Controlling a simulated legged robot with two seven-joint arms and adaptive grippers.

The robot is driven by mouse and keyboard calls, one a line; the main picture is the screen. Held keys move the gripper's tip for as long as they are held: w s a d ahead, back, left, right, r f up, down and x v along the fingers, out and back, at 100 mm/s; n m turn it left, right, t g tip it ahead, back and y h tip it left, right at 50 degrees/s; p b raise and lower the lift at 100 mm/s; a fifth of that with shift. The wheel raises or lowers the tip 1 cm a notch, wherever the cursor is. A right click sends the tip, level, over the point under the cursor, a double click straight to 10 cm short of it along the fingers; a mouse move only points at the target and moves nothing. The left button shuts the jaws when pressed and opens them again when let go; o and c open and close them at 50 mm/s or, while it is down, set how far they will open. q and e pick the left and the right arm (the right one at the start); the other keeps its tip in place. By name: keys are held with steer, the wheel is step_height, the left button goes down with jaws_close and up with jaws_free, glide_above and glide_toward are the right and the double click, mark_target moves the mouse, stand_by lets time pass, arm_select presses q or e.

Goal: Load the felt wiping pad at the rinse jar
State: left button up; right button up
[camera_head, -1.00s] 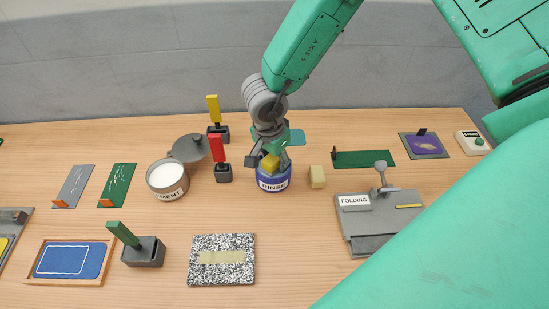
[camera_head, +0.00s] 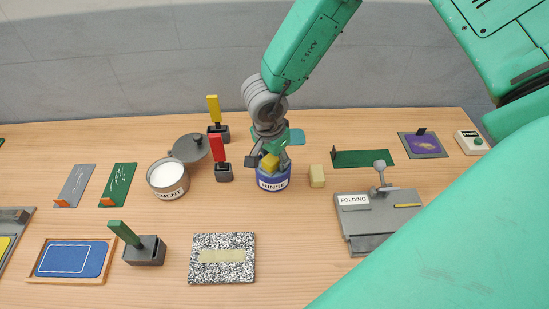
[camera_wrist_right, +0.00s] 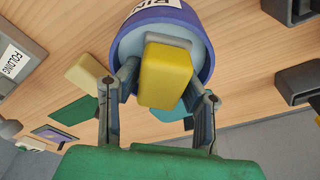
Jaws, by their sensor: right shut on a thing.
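The blue rinse jar (camera_head: 273,181) stands upright on the table near the middle and is labelled RINSE. My right gripper (camera_head: 271,160) is at the jar's mouth, shut on a yellow block, likely the felt pad (camera_head: 270,163). In the right wrist view the pad (camera_wrist_right: 164,76) sits between the two fingers, in front of the jar's pale open mouth (camera_wrist_right: 190,35). How far the pad reaches into the jar I cannot tell. A second, paler yellow block (camera_head: 316,176) stands on the table just right of the jar. My left gripper is out of view.
The cement pot (camera_head: 168,180) stands to the left, its lid (camera_head: 190,148) beside it. Red (camera_head: 221,150) and yellow (camera_head: 213,108) handled tools stand in holders nearby. The folding press (camera_head: 370,215) is at right. A speckled block (camera_head: 222,275) lies in front; bare table lies between.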

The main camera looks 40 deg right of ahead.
steer(key=shift+s+f, duration=0.25)
steer(key=shift+w+r+p, duration=0.2)
steer(key=shift+r+p, duration=0.75)
steer(key=shift+r, duration=2.7)
